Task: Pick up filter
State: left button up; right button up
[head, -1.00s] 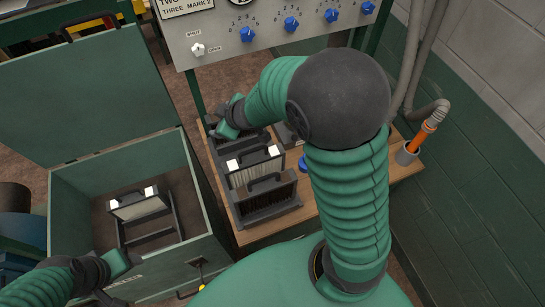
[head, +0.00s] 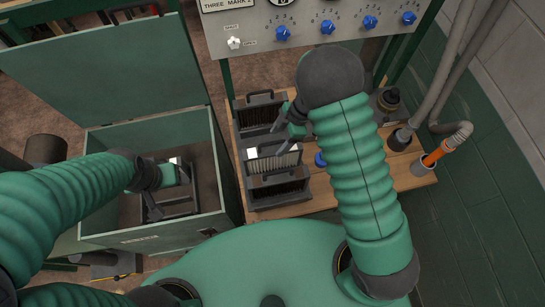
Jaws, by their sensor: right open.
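A pale pleated filter (head: 273,161) with white corner blocks stands in the middle of a dark rack on the wooden bench. Dark units with handles stand behind it (head: 260,110) and in front of it (head: 277,188). My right gripper (head: 281,122) is open and empty, just above and behind the pale filter, its fingers pointing left. My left gripper (head: 172,178) reaches into the green box at left, over a dark frame (head: 181,208). It covers most of the pale filter seen there earlier, and I cannot tell whether its jaws are open or shut.
The green box (head: 219,165) has its lid (head: 105,70) raised. A control panel (head: 300,25) with blue knobs stands above the bench.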

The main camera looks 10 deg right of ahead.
aim_at(273, 148)
jog(key=shift+x, duration=1.05)
jog(key=x, duration=0.1)
jog(key=p+x, duration=0.1)
jog(key=x, duration=0.1)
jog(key=p+x, duration=0.1)
jog(key=shift+d+f, duration=0.2)
jog(key=shift+f, duration=0.35)
jog(key=shift+w+a, duration=0.1)
jog(key=shift+a, duration=0.05)
jog(key=shift+c, duration=0.7)
jog(key=shift+a, duration=0.1)
jog(key=c, duration=0.5)
grip_shut()
